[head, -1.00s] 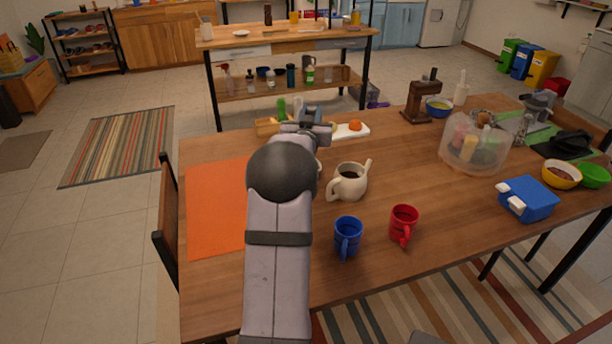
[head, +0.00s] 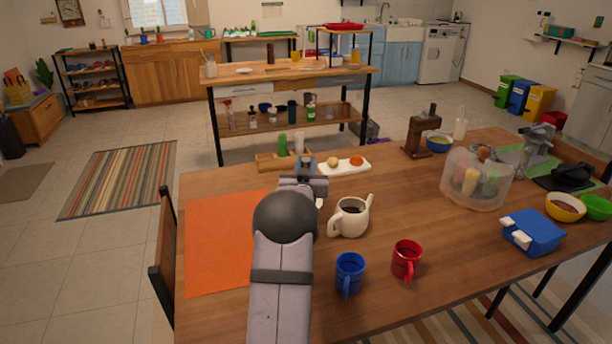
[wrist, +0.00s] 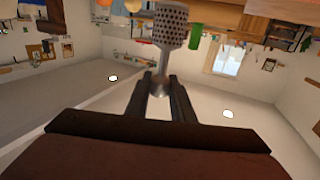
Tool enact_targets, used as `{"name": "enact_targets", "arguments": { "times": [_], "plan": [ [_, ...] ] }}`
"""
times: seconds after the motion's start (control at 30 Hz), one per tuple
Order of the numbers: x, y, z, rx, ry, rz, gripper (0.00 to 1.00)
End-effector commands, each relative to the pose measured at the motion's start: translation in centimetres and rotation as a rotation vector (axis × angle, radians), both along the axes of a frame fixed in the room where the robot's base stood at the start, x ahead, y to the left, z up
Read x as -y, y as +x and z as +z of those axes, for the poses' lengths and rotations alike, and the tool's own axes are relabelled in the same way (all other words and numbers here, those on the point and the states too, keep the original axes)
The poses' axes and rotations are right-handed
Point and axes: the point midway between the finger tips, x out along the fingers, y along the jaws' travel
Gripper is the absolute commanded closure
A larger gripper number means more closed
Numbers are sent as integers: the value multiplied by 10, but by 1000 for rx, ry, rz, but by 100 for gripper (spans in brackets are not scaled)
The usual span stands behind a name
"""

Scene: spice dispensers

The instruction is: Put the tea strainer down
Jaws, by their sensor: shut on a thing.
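The tea strainer (wrist: 171,26) shows in the wrist view as a grey perforated cylinder on a narrower stem. My gripper (wrist: 160,84) is shut on the lower end of the stem, with one dark finger on each side. In the head view my gripper (head: 305,165) is over the far side of the wooden table (head: 420,220), mostly hidden behind my own arm. I cannot make out the strainer in the head view.
An orange mat (head: 220,245) lies left of my arm. A cream pitcher (head: 350,216), a blue mug (head: 349,275) and a red mug (head: 405,262) stand to the right. A white board (head: 345,168) with food and a wooden caddy (head: 268,162) lie behind.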

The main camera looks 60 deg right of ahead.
Motion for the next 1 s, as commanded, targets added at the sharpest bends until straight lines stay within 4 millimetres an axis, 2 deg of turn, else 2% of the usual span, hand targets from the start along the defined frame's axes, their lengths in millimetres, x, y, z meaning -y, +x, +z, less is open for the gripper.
{"name": "enact_targets", "arguments": {
  "times": [0.13,0.4,0.87,0.9,0.93,1.0],
  "plan": [
    [0,0,-6,0,1,0,100],
    [0,0,-35,0,1,0,100],
    [0,0,-42,0,-1,0,100],
    [0,0,-40,0,0,0,69],
    [0,0,-40,0,0,0,62],
    [0,0,-40,0,1,0,60]
  ]
}}
